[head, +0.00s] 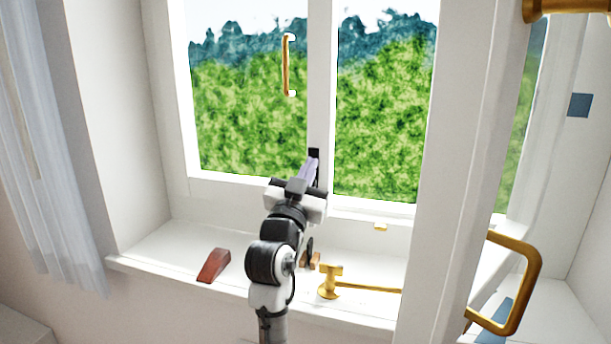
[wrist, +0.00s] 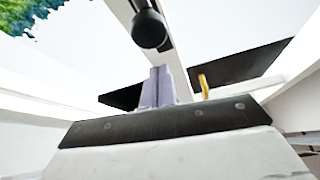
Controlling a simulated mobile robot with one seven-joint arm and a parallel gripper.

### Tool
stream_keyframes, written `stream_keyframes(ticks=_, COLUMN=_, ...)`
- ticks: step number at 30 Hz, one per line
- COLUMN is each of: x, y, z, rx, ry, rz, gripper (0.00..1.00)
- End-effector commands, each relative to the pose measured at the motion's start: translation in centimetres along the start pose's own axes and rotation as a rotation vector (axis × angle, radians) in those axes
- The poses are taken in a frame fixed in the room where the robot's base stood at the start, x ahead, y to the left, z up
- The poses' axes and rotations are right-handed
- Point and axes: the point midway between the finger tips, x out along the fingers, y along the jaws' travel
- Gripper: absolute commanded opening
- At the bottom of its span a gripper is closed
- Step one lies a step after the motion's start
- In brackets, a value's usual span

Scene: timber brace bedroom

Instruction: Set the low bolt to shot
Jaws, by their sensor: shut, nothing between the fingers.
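The low bolt shows in the head view as a small dark piece (head: 314,153) low on the white upright between the two window panes. My gripper (head: 311,166) reaches up to it from below and hides most of it. In the wrist view a round black knob (wrist: 150,29) on a white bar, probably the bolt's knob, stands just beyond my fingertips. The lilac fingers of my gripper (wrist: 157,72) are together with nothing between them. I cannot tell whether they touch the knob, or how far the bolt is slid.
A brass pull handle (head: 287,65) is higher on the window. The white sill (head: 185,250) holds a red wedge (head: 213,265) at left and a brass stay (head: 335,282) right of my arm. An open white casement with a brass handle (head: 530,280) stands at right.

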Motion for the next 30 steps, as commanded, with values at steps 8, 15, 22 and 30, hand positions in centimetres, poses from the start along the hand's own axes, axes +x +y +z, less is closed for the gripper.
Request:
stream_keyframes(ticks=8, x=-5.4, y=0.1, z=-0.3, rx=0.002, ry=0.002, rz=-0.002, gripper=0.0)
stream_keyframes(ticks=15, x=-8.8, y=0.0, z=-0.7, rx=0.001, ry=0.004, rz=-0.001, gripper=0.0)
stream_keyframes(ticks=22, x=-9.5, y=0.0, z=-0.8, rx=0.0, ry=0.003, rz=0.0, gripper=0.0)
stream_keyframes(ticks=30, x=-9.5, y=-0.1, z=-0.9, rx=0.001, ry=0.005, rz=-0.004, gripper=0.0)
